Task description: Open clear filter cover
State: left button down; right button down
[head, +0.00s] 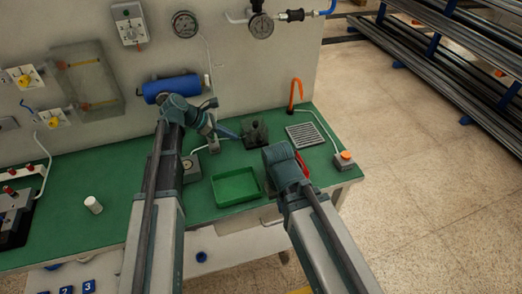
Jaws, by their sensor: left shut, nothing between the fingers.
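A clear, see-through cover (98,105) stands on the wall panel at the left, over yellow-handled fittings. It looks closed, but its hinge and catch are too small to make out. My left gripper (234,135) is shut and empty above the green bench, well to the right of the cover and apart from it. It points right, toward a dark block. My right arm reaches over the bench's front right part; its gripper is hidden behind its own wrist.
The green bench (130,184) holds a green tray (235,187), a dark block (254,133), a slotted grey plate (305,135) and a white cup (93,205). A blue cylinder (172,87) sticks out from the wall near my left forearm. Gauges hang above.

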aim_at(255, 131)
pick_arm(q)
jog(key=b+x, duration=0.6)
jog(key=x, duration=0.2)
jog(key=shift+d+f, duration=0.1)
jog(key=shift+f, duration=0.2)
jog(key=shift+b+x, duration=0.55)
jog(key=shift+x, duration=0.2)
jog(key=shift+w+d+r, duration=0.1)
